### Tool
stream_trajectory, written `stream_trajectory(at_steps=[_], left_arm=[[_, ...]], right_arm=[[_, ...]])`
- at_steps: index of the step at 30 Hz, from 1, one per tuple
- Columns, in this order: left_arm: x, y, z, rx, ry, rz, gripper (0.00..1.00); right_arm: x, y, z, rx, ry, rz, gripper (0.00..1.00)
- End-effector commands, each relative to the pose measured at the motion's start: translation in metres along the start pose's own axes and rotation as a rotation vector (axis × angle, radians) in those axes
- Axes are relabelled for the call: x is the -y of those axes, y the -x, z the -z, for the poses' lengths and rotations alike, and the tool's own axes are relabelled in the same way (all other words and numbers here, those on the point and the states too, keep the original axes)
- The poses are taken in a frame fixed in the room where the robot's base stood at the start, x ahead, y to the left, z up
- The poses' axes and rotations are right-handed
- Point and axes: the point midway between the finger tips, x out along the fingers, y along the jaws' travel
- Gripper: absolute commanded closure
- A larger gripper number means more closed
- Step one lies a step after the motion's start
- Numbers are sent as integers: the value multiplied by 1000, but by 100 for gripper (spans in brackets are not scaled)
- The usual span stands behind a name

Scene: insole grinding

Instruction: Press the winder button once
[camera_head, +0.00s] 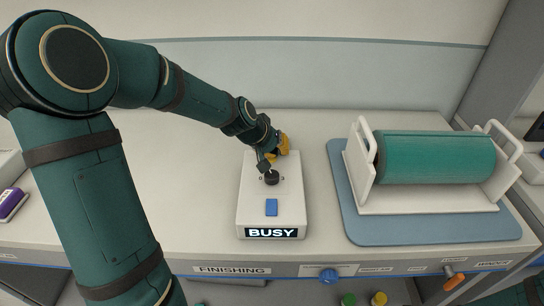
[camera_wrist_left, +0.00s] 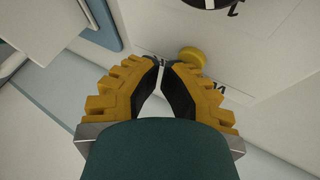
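A white control box (camera_head: 251,214) stands on the table in the head view. It has a black dial (camera_head: 271,178), a blue button (camera_head: 271,207) and a front display (camera_head: 271,233) reading BUSY. My left gripper (camera_head: 283,147) is over the far end of the box, beyond the dial. In the left wrist view the fingers (camera_wrist_left: 163,68) come together with almost no gap and hold nothing. A round yellow button (camera_wrist_left: 191,56) is just beside the fingertips; whether they touch it is unclear. The dial (camera_wrist_left: 208,2) shows at the top edge. No winder label on the box is readable.
A green roller (camera_head: 435,158) sits in a white cradle (camera_head: 430,207) on a blue mat (camera_head: 400,232), right of the box.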

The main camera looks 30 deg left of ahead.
Motion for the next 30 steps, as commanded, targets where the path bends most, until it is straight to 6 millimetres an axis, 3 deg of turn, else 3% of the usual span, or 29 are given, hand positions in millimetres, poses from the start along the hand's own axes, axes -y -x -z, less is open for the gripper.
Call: stream_trajectory(at_steps=[30], left_arm=[[-7, 13, 7, 1, 1, 0, 100]], right_arm=[[4, 11, 1, 0, 0, 0, 66]])
